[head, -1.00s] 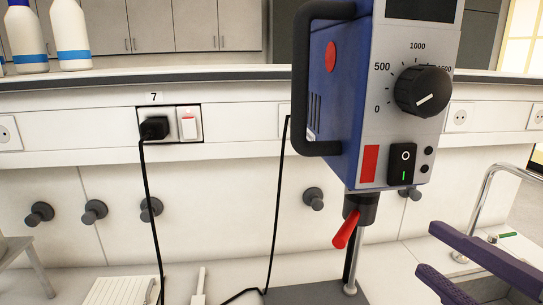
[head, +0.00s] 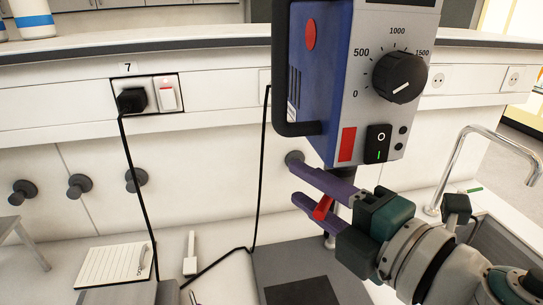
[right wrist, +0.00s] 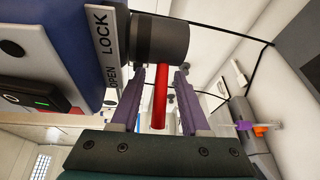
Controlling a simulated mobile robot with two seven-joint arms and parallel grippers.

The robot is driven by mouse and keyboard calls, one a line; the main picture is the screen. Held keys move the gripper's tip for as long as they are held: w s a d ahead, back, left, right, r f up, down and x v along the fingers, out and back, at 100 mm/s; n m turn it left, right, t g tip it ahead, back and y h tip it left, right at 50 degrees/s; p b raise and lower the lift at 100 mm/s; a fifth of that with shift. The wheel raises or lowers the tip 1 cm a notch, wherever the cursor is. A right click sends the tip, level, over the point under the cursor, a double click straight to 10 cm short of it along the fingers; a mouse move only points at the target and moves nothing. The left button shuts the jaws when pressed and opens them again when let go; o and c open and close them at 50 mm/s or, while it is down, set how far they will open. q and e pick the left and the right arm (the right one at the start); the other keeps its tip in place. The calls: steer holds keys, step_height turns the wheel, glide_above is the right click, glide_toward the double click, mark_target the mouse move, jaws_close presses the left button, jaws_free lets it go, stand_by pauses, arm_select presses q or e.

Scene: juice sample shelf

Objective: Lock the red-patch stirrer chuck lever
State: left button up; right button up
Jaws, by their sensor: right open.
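The stirrer head (head: 349,80) is a blue and grey box with a red patch (head: 347,144) on its front. Its red chuck lever (head: 322,208) shows below the box, and also in the right wrist view (right wrist: 160,98), coming off the dark round chuck (right wrist: 162,40). A plate marked LOCK and OPEN (right wrist: 104,45) sits beside the chuck. My right gripper (head: 296,182) is open, with its purple fingers on either side of the lever. In the right wrist view gaps show between the lever and both fingers. The chuck is mostly hidden in the head view. My left gripper is out of view.
A dark stirrer base (head: 290,265) stands on the bench below. A notepad (head: 115,264) and a white tool (head: 190,255) lie to the left. A black cable (head: 135,185) hangs from the wall socket. A tap (head: 465,160) stands at the right.

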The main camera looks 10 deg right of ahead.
steer(key=shift+w+a, duration=0.1)
jaws_close()
stand_by(0.3)
stand_by(1.1)
